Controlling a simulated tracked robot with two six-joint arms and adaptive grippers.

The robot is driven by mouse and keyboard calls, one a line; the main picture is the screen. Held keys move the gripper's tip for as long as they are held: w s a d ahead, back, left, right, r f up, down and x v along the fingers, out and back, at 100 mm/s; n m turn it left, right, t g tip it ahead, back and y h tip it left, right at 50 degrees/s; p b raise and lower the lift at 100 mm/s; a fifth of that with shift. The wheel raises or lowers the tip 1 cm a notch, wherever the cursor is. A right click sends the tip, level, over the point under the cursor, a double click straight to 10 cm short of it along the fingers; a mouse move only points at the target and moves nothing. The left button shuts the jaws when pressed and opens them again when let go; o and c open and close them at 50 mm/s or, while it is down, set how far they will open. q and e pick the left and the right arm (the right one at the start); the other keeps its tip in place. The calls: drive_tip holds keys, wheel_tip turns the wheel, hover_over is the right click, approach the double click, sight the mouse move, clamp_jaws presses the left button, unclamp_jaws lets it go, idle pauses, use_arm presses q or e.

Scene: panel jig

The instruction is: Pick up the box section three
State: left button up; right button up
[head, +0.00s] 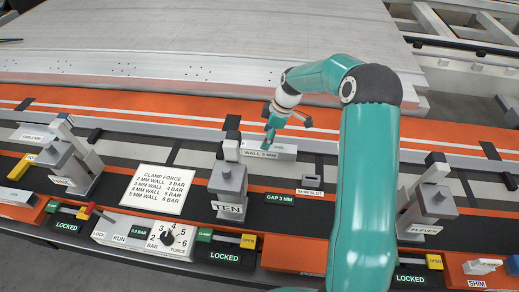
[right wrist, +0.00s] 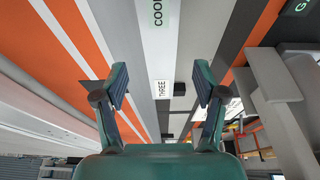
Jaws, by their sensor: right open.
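Box section three is the pale bar (head: 285,156) marked "WALL 3 MM", lying along the jig just right of the TEN clamp in the head view. In the right wrist view the bar (right wrist: 160,55) runs up the middle and bears a "THREE" label and a partly cut-off "COOL" label. My right gripper (head: 271,133) is over the bar, with its arm coming from the lower right. In the right wrist view the right gripper (right wrist: 159,82) is open, one finger on each side of the bar, nothing held. The height gap is hard to judge. My left gripper is not in view.
The TEN clamp (head: 229,180) stands close left of the bar; the ELEVEN clamp (head: 432,198) is further right. A shim slot block (head: 311,182) and a "GAP 3 MM" sign (head: 280,198) lie in front. A large pale panel (head: 180,55) fills the back.

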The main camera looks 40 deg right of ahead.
sight(261, 150)
drive_tip(key=shift+w+a+f+p, duration=0.1)
drive_tip(key=shift+a+f+p, duration=0.1)
drive_tip(key=shift+f+p, duration=0.3)
drive_tip(key=p+x, duration=0.1)
drive_tip(key=x, duration=0.3)
drive_tip(key=shift+f, duration=0.2)
drive_tip(key=shift+c, duration=0.3)
drive_tip(key=shift+w, duration=0.1)
clamp_jaws()
